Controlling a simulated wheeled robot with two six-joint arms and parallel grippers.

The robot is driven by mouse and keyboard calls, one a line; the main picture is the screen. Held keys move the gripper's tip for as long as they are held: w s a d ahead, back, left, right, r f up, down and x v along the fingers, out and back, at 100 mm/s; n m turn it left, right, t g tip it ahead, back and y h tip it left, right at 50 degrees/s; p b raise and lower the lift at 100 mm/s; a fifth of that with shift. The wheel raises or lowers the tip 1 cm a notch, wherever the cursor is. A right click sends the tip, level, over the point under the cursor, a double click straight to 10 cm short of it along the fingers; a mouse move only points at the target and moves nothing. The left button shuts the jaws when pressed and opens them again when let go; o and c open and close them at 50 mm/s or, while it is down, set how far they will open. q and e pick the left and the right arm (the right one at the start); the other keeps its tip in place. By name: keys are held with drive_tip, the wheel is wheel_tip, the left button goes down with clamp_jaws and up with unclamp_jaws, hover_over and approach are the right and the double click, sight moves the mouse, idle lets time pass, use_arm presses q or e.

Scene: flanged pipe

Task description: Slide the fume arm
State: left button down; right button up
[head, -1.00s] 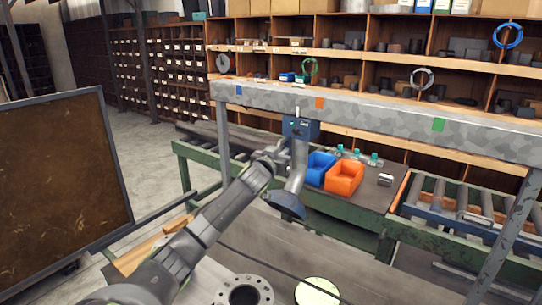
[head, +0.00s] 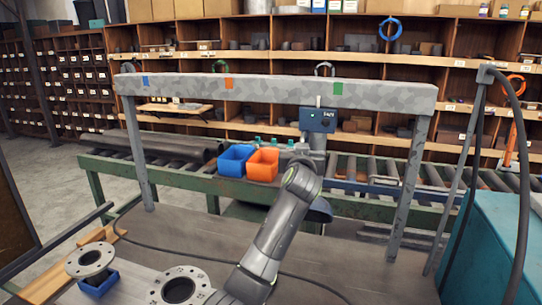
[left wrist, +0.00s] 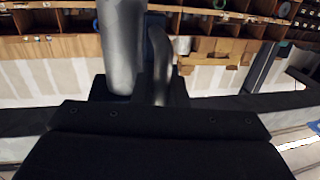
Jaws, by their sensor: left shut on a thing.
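The fume arm hangs from a speckled grey rail (head: 270,91). Its blue carriage box (head: 318,120) sits just left of the rail's green mark (head: 338,88), well right of the orange mark (head: 229,83) and blue mark (head: 146,81). Its dark blue hood (head: 320,211) shows partly behind my arm; much of the grey duct is hidden. My left gripper (head: 308,164) is at the duct below the carriage. In the left wrist view my left gripper (left wrist: 150,92) is shut on a curved grey handle (left wrist: 160,68) beside the thick grey duct (left wrist: 122,48). My right gripper is out of view.
A blue bin (head: 236,160) and an orange bin (head: 263,165) stand on the green-framed bench behind. Flanged pipe ends (head: 179,289) lie on the front table (head: 190,240).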

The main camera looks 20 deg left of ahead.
sight(318, 147)
use_arm(q)
drive_tip(key=d, duration=0.1)
drive_tip(key=d+b, duration=0.1)
drive_tip(key=d, duration=0.2)
drive_tip(key=shift+w+d, duration=0.25)
drive_tip(key=shift+d, duration=0.15)
drive_tip(key=c, duration=1.5)
unclamp_jaws()
drive_tip(key=shift+o, duration=0.2)
drive_tip(key=shift+f, duration=0.1)
